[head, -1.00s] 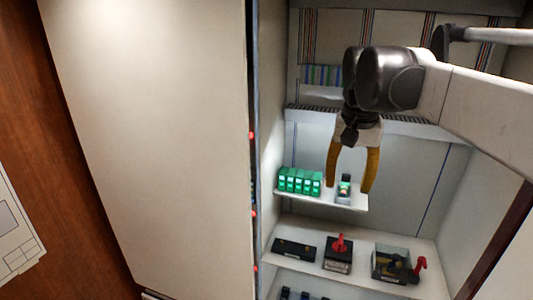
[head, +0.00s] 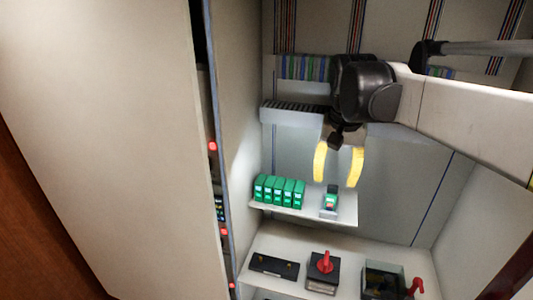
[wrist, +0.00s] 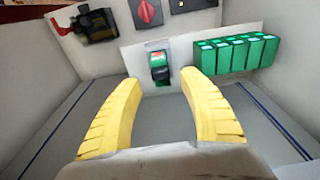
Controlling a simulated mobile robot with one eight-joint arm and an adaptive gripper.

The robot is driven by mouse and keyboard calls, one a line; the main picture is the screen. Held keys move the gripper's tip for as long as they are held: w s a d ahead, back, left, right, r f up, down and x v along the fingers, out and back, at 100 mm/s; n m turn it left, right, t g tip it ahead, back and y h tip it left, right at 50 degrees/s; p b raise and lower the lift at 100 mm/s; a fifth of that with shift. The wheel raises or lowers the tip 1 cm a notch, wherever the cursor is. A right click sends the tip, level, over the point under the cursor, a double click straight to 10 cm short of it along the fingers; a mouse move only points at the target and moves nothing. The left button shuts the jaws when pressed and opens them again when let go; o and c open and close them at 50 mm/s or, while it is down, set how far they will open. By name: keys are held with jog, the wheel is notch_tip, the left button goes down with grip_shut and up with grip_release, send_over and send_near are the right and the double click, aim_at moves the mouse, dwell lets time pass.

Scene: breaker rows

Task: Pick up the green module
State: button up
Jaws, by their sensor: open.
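A single green module (head: 331,200) stands on a small white shelf (head: 345,216), apart from a row of green modules (head: 279,191) at the shelf's left. The single module also shows in the wrist view (wrist: 160,68), upright, with a red and white mark on its top. My gripper (head: 338,183) has two yellow fingers spread open with nothing between them. In the head view the fingers hang above the shelf. In the wrist view, my gripper (wrist: 160,80) faces the single module, which appears between and beyond the fingertips.
A lower shelf holds a black block (head: 273,265), a red-handled switch (head: 322,270) and a boxy device with a red lever (head: 384,281). A large pale door (head: 110,130) stands at the left. Cabinet walls close in on both sides.

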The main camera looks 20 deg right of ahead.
aim_at(332, 194)
jog(key=f, duration=0.2)
jog(key=f+p, duration=0.1)
jog(key=f, duration=0.2)
jog(key=shift+w+d+f, duration=0.15)
jog(key=shift+w+f, duration=0.1)
jog(key=shift+f, duration=0.1)
jog(key=shift+w+d+f, duration=0.1)
jog(key=shift+w+f, duration=0.05)
jog(key=shift+f, duration=0.05)
grip_shut()
